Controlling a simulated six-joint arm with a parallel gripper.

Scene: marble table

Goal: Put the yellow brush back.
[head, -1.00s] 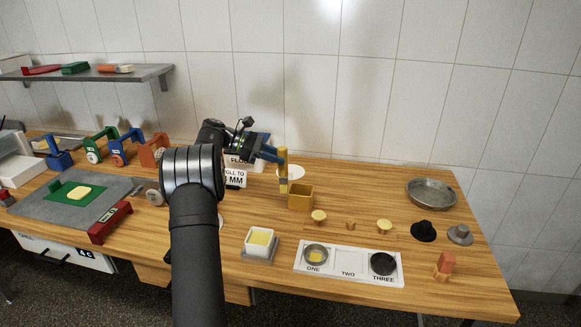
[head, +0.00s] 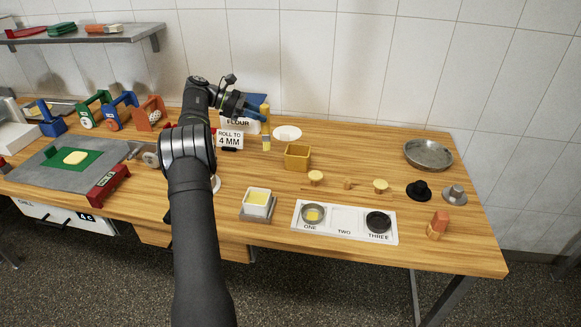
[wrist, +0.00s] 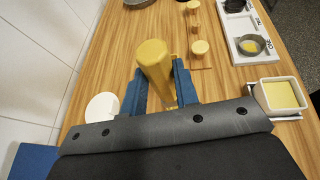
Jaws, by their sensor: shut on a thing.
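The yellow brush (head: 266,137) is upright in my gripper (head: 262,112). In the wrist view the brush (wrist: 154,62) stands between the two blue fingers of my gripper (wrist: 160,88), which are shut on it. Its lower end is hard to make out, so I cannot tell whether it touches the table. An open yellow box (head: 297,158) stands on the table to the right of and nearer than the brush. In the wrist view the brush hides most or all of that box.
A white round dish (head: 287,133) is just right of the brush. The flour container (head: 240,122) and the "ROLL TO 4 MM" sign (head: 230,139) stand close on the left. Round wooden pieces (head: 316,177) and a labelled white tray (head: 344,220) are at front right.

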